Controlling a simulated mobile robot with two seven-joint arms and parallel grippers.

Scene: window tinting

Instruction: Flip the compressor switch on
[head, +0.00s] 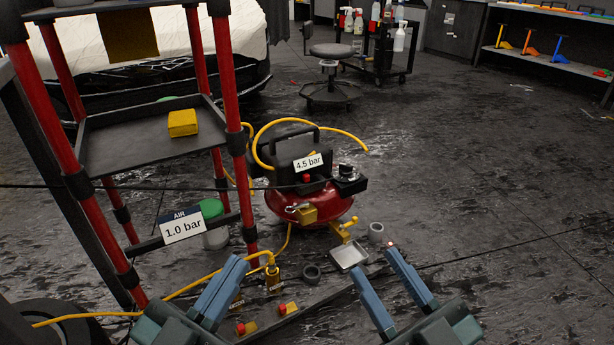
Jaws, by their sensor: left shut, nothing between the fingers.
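The compressor (284,204) stands on the floor in the middle of the head view, with a red tank, a black top and a "4.5 bar" label (308,162). A small red part (307,178) shows just under the label; I cannot tell whether it is the switch or how it is set. My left gripper (237,261) is shut and empty, low in front of the compressor and to its left. My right gripper (374,261) is open, its two fingers apart, with nothing seen held, in front of the compressor and to its right.
A red-posted cart (105,145) stands at left with a yellow block (182,123) and an "AIR 1.0 bar" label (182,226). A yellow hose (190,288) runs along the floor. A square tray (349,256) lies near my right gripper. Floor at right is open.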

